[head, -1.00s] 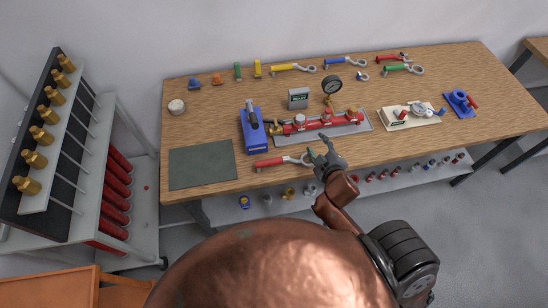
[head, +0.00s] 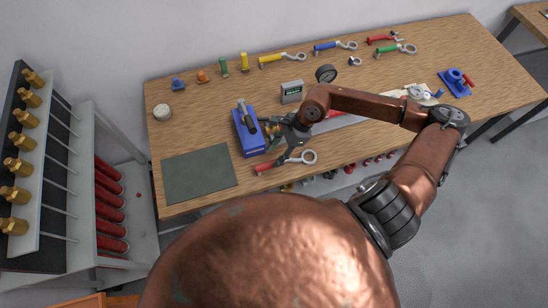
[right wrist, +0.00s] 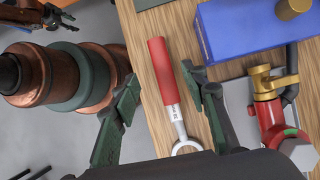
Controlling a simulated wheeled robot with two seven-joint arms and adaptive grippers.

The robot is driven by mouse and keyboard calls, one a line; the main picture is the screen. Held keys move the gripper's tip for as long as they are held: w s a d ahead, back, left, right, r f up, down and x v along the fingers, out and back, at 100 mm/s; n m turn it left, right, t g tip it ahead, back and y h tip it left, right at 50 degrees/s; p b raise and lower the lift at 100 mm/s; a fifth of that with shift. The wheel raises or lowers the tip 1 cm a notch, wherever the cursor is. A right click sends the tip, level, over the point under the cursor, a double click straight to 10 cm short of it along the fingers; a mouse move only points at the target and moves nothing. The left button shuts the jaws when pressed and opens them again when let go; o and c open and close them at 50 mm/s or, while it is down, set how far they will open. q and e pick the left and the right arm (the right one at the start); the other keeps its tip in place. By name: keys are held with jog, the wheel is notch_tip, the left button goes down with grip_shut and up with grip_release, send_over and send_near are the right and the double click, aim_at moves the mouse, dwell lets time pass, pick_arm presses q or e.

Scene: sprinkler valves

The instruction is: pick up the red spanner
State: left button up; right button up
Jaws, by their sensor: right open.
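A red-handled spanner (head: 265,166) with a silver ring end lies on the front edge of the workbench, right of the green mat. My right gripper (head: 274,144) is open and empty above the bench, close by the spanner. In the right wrist view the spanner (right wrist: 163,70) shows between the two spread fingers of my right gripper (right wrist: 160,98), its ring partly cut off by the gripper body. A second red-handled spanner (head: 381,39) lies at the back right. What looks like my left gripper (right wrist: 48,16) shows small at the top left of the right wrist view.
A blue box-shaped device (head: 247,138) stands just behind the spanner. The red valve assembly is mostly hidden by my right arm; its brass fitting (right wrist: 272,82) shows in the right wrist view. The green mat (head: 200,172) is bare. Yellow, blue and green spanners lie along the back.

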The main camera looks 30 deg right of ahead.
aim_at(260, 168)
jog(key=shift+d+f+h, duration=0.35)
jog(key=shift+d+h, duration=0.05)
jog(key=shift+d, duration=0.45)
jog(key=shift+w+f, duration=0.1)
jog(key=shift+f, duration=0.25)
jog(key=shift+x, duration=0.9)
jog(key=x, duration=0.1)
jog(key=p+x, duration=0.1)
jog(key=x, duration=0.2)
jog(key=shift+s+a+f+p, duration=0.1)
jog(key=shift+s+f+p, duration=0.1)
jog(key=shift+s+p, duration=0.1)
jog(key=shift+a+f, duration=0.1)
jog(key=shift+f, duration=0.3)
jog(key=shift+c, duration=0.2)
grip_shut()
